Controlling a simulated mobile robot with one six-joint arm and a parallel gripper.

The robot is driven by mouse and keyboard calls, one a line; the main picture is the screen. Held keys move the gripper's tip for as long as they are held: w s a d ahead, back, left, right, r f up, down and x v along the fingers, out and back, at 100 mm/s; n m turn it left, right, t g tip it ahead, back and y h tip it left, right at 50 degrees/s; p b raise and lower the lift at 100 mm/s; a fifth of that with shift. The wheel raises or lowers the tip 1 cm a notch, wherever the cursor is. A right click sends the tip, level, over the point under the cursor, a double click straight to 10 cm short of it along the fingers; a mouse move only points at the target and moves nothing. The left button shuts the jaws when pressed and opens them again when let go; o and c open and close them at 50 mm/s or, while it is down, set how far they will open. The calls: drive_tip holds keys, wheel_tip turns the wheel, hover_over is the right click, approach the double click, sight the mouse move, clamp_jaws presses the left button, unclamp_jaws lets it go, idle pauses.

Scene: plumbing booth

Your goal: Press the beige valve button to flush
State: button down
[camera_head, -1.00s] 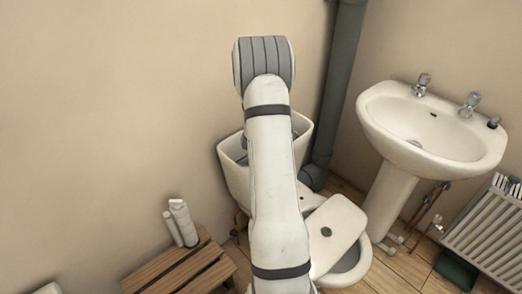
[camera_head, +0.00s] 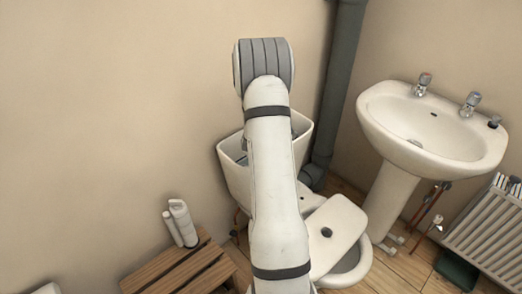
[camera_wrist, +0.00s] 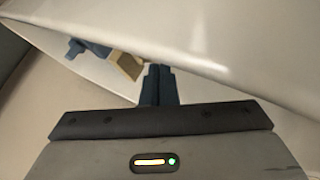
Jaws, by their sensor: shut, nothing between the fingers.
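The open toilet cistern (camera_head: 234,172) stands against the wall, partly hidden behind my arm. In the wrist view its white rim and wall (camera_wrist: 225,45) cross the top of the picture. A beige block (camera_wrist: 127,65), which looks like the valve button, shows inside beside blue valve parts (camera_wrist: 90,48). My gripper (camera_wrist: 158,72) is shut and empty, its dark fingertips just right of the beige block and by the cistern rim. I cannot tell whether they touch the block. In the head view my gripper is hidden behind my arm.
The cistern lid (camera_head: 338,222) lies across the toilet bowl (camera_head: 350,275). A sink (camera_head: 432,125) and a radiator (camera_head: 490,225) are on the right. A dark pipe (camera_head: 335,90) rises behind the cistern.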

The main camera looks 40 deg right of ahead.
drive_tip(key=shift+f+b, duration=0.35)
drive_tip(key=shift+f, duration=0.2)
idle(0.4)
drive_tip(key=shift+r+p, duration=0.9)
drive_tip(key=shift+r, duration=0.1)
wheel_tip(320, 180, up, 5)
drive_tip(key=p, duration=0.4)
idle(0.9)
